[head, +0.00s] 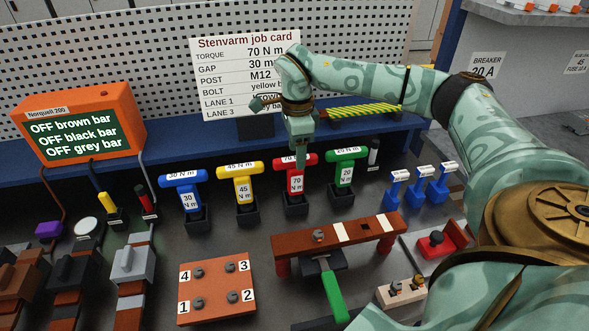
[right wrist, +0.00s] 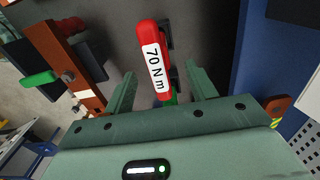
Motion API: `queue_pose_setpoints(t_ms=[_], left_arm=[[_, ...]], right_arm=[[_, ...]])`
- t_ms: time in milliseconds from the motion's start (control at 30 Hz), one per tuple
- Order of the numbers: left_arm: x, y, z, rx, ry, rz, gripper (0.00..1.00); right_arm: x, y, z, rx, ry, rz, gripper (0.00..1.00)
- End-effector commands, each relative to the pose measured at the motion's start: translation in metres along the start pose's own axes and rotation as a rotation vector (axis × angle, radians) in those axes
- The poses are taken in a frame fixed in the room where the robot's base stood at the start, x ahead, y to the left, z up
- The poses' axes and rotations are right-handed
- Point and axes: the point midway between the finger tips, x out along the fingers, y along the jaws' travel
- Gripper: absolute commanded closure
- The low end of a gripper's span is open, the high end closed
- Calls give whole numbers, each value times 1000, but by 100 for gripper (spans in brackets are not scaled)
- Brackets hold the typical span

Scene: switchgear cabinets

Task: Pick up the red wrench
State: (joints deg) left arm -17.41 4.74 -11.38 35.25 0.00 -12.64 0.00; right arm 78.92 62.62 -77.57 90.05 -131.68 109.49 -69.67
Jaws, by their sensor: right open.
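The red wrench (head: 296,184) is a T-shaped tool with a white 70 N m label. It stands upright in a dark holder, between the yellow wrench (head: 242,188) and the green wrench (head: 344,175). My right gripper (head: 301,160) points down at its top and hides part of its handle. In the right wrist view the red handle (right wrist: 152,55) shows between the two spread fingers of my right gripper (right wrist: 160,82). The gripper is open; I cannot tell whether a finger touches the handle. My left gripper is not in view.
A blue wrench (head: 184,193) stands at the left of the row. A brown bar (head: 290,243) on supports and a brown bolt plate (head: 217,291) lie nearer. Small blue pieces (head: 420,187) stand to the right. A job card (head: 222,80) stands behind.

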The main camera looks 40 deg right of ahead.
Motion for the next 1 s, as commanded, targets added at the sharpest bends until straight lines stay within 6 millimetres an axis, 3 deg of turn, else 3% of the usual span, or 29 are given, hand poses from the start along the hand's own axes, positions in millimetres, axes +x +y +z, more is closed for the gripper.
queue_pose_setpoints(t_ms=[267, 500, 733, 767, 933, 1000], left_arm=[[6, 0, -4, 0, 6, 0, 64], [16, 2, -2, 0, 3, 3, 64], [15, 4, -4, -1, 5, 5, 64], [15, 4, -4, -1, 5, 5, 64], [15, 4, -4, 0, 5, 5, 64], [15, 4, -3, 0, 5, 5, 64]], right_arm=[[22, 1, 2, -1, 1, 2, 44], [60, 1, 4, 0, 0, 3, 44], [62, 1, 4, 0, -1, -1, 44], [62, 1, 4, 0, -1, 0, 49], [62, 1, 4, 0, -1, 0, 96], [61, 0, 4, 0, -2, -1, 100]])
